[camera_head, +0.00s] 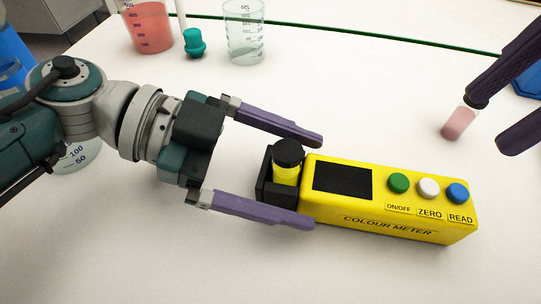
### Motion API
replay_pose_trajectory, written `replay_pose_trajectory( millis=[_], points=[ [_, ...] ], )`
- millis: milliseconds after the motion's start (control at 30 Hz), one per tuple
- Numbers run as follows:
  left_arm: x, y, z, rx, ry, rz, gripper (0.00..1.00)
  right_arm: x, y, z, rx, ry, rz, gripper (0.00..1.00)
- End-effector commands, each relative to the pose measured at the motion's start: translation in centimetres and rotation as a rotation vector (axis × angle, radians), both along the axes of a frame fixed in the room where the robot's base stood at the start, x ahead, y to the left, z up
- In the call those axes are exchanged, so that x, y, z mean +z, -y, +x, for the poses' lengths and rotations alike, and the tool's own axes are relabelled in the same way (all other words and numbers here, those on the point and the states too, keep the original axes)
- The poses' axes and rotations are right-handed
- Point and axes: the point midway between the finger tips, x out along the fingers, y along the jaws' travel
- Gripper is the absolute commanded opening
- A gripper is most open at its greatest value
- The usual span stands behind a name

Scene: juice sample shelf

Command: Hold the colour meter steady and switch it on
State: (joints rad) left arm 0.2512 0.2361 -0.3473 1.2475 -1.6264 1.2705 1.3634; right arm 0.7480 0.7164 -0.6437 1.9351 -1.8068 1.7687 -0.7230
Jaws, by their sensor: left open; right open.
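The yellow colour meter (330,208) lies on the white table, right of centre. It has a dark blank screen (342,178) and a green ON/OFF button (398,183), a white ZERO button (428,188) and a blue READ button (457,193). A black holder (268,188) at its left end holds a yellow vial with a black cap (288,154). My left gripper (318,182) is open, its purple fingers on either side of the holder and the meter's left end. My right gripper (484,125) is open at the right edge, above and beyond the meter, partly out of view.
A small vial of pink liquid (459,124) stands near my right gripper's fingers. The table (400,275) in front of the meter is clear.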

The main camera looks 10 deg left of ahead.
Motion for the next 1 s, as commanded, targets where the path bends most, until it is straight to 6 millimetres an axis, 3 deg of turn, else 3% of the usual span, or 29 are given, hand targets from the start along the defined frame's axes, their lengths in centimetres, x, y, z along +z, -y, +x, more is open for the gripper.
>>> replay_pose_trajectory(
  millis=[200, 1000],
  points=[
    [-0.01, 0.01, 0.01, 0.0, 0.001, 0.0, 0.99, 0.0, -0.01, 0.0, 0.0, 0.0, 0.0, 0.5],
    [-0.04, -0.03, 0.01, 0.001, 0.001, 0.001, 0.09, -0.01, 0.0, 0.0, 0.0, 0.0, 0.0, 0.5]
  ],
)
